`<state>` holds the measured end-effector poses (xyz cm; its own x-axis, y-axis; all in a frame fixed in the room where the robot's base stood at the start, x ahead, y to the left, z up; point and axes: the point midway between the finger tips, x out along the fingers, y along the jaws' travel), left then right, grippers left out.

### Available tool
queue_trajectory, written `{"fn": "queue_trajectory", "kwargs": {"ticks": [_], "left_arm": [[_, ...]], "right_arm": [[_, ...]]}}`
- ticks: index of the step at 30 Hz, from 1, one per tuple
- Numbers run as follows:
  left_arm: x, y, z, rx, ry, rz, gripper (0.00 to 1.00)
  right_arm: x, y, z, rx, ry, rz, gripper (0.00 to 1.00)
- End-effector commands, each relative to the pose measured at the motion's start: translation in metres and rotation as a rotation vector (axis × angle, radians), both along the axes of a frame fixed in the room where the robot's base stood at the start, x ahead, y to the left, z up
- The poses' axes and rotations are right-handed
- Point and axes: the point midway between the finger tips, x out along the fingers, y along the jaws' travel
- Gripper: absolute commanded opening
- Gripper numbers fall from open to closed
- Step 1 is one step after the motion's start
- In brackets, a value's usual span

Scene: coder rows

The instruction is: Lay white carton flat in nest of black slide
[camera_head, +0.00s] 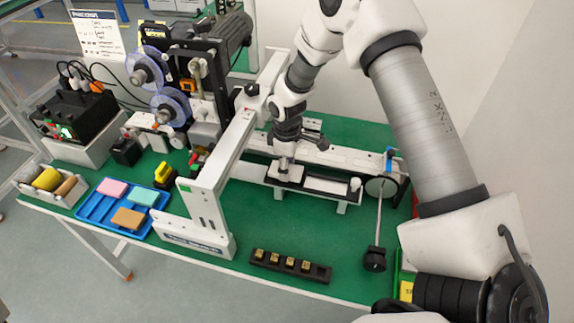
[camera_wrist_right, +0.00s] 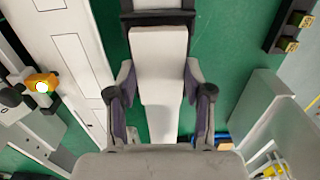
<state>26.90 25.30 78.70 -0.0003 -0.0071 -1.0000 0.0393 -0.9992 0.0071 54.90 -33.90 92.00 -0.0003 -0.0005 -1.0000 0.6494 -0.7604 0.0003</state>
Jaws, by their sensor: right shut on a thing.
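The white carton (camera_wrist_right: 158,70) lies between the two fingers of my right gripper (camera_wrist_right: 159,105) in the wrist view, with purple pads on both sides of it. The gripper is shut on it. The carton's far end meets the black slide (camera_wrist_right: 128,20), overlapping its dark edge. I cannot tell whether it rests down in the nest. In the head view my right gripper (camera_head: 285,160) points down over the white carton (camera_head: 293,177), beside a pale strip of the slide assembly on the rail. My left gripper is not in view.
A white gantry frame (camera_head: 215,185) stands left of the gripper. A labelling machine with reels (camera_head: 170,105) is behind. A black rack (camera_head: 290,266) with several brass pieces lies in front. A blue tray (camera_head: 95,212) holds coloured blocks. A rod on a black base (camera_head: 375,258) stands right.

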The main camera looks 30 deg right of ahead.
Motion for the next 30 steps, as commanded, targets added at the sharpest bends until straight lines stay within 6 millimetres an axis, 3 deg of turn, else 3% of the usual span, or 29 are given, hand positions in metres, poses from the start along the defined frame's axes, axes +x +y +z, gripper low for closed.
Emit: {"fn": "queue_trajectory", "kwargs": {"ticks": [30], "left_arm": [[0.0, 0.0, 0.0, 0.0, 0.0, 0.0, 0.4]], "right_arm": [[0.0, 0.0, -0.01, 0.0, 0.0, 0.0, 0.34]]}}
